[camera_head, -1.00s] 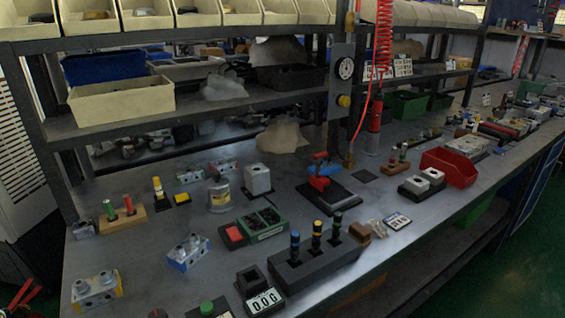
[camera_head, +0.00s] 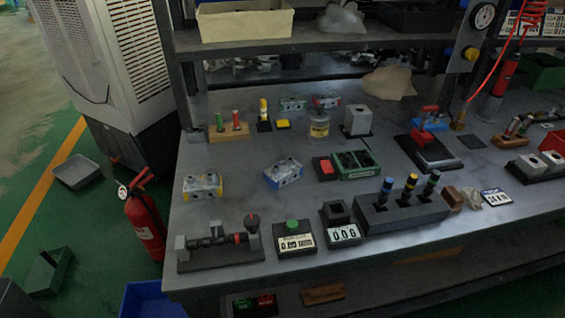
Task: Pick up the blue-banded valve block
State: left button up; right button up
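The blue-banded valve block (camera_head: 284,173) is a silver-grey block with a blue band along its side and round ports on top. It sits on the grey workbench (camera_head: 230,212), left of the middle, turned at an angle. A yellow-banded valve block (camera_head: 203,187) sits to its left. Two more valve blocks stand further back, one with a greenish band (camera_head: 292,104) and one with a red band (camera_head: 326,102). Neither of my grippers is in view.
A green tray (camera_head: 356,165) with a red part is right of the blue-banded block. A clamp fixture (camera_head: 220,245), a green-button box (camera_head: 293,238) and a black stand (camera_head: 400,212) line the front. A fire extinguisher (camera_head: 145,222) stands left. Bench around the block is clear.

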aim_at(288, 175)
jog(key=k, duration=0.5)
jog(key=u, duration=2.35)
jog(key=i, duration=1.6)
jog(key=z, duration=2.15)
